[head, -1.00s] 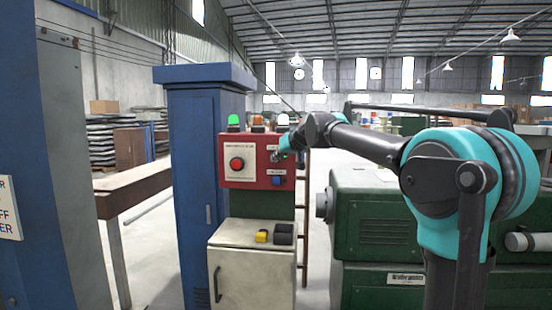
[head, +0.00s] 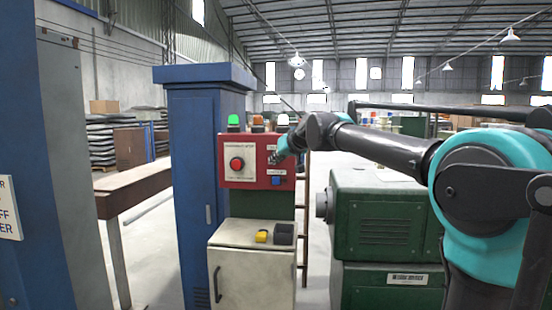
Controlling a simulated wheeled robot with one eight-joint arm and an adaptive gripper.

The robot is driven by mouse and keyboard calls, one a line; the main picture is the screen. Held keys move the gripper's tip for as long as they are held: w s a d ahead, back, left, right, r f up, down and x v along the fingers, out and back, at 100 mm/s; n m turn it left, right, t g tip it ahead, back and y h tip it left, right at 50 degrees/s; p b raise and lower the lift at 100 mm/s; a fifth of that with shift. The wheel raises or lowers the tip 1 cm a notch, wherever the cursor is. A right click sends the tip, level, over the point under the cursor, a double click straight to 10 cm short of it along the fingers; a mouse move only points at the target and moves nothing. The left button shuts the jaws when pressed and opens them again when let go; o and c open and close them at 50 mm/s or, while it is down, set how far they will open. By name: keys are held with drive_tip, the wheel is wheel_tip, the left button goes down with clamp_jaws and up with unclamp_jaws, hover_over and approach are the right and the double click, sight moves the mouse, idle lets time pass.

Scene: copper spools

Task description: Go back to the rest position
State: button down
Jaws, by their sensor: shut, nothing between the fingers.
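My gripper (head: 275,158) is in front of the right part of a red control box (head: 228,176). It is small in this view and looks shut, with nothing seen in it. I cannot tell whether it touches the box. A red round button (head: 237,163) on a pale plate is to its left, and a blue button (head: 278,181) is just below it. My arm reaches from the right edge across to the box. Part of the box's upper right is hidden behind the gripper and wrist.
A white cabinet (head: 250,262) under the box carries a yellow object (head: 262,236) and a dark block (head: 284,234). A blue cabinet (head: 190,190) stands left of it. A green machine (head: 385,215) stands under my arm. Lit lamps, one green (head: 233,120), top the box.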

idle(0.5)
drive_tip(key=s+d+f+m+g+h, duration=0.1)
drive_tip(key=s+d+f, duration=0.45)
drive_tip(key=f, duration=0.35)
drive_tip(key=s+d+f+g+h, duration=0.1)
drive_tip(key=s+d+f+h, duration=0.1)
drive_tip(key=s+d+f, duration=0.5)
drive_tip(key=s+d+f+m+g+h, duration=0.15)
drive_tip(key=d+f, duration=0.25)
drive_tip(key=f, duration=0.7)
drive_tip(key=s+d+f+m+g+h, duration=0.1)
drive_tip(key=s+d+f, duration=0.5)
drive_tip(key=s+f, duration=0.3)
drive_tip(key=s+d+f+m+g+h, duration=0.1)
drive_tip(key=s+d+f, duration=0.5)
drive_tip(key=s+f, duration=0.4)
drive_tip(key=s, duration=0.3)
drive_tip(key=shift+h, duration=0.35)
